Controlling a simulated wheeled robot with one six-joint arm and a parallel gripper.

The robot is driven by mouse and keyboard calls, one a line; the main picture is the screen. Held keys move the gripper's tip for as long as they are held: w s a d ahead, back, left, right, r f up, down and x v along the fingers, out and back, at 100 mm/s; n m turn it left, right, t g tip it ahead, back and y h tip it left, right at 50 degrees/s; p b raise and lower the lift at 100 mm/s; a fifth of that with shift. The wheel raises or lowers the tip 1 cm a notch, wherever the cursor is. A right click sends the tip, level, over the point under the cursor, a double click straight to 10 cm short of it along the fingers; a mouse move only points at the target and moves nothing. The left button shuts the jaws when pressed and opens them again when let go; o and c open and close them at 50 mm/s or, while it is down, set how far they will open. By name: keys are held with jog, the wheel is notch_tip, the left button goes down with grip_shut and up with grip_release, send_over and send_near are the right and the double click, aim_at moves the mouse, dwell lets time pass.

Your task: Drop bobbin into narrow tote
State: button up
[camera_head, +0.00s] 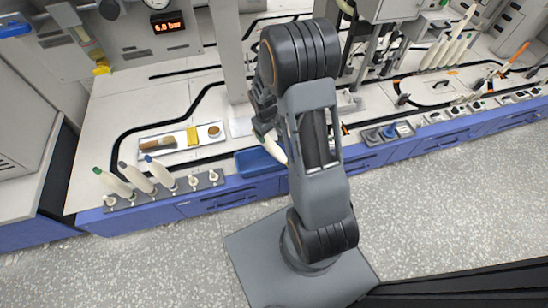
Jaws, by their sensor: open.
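A white cone-shaped bobbin with a dark green tip (271,147) is tilted over the right end of a narrow blue tote (242,163) on the bench front. Part of the bobbin is hidden by my arm. I cannot tell whether it rests in the tote or is above it. My gripper (263,125) is open at the bobbin's green tip, partly hidden behind my own arm links. I cannot tell whether the jaws touch the bobbin.
Several bobbins stand on a grey peg rack (165,191) at the left front. A white tray (182,139) holds a brush, a yellow block and a round item.

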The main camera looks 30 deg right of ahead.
jog(key=r, duration=0.2)
jog(key=r+p, duration=0.1)
jog(key=r, duration=0.2)
jog(key=shift+a+r, duration=0.35)
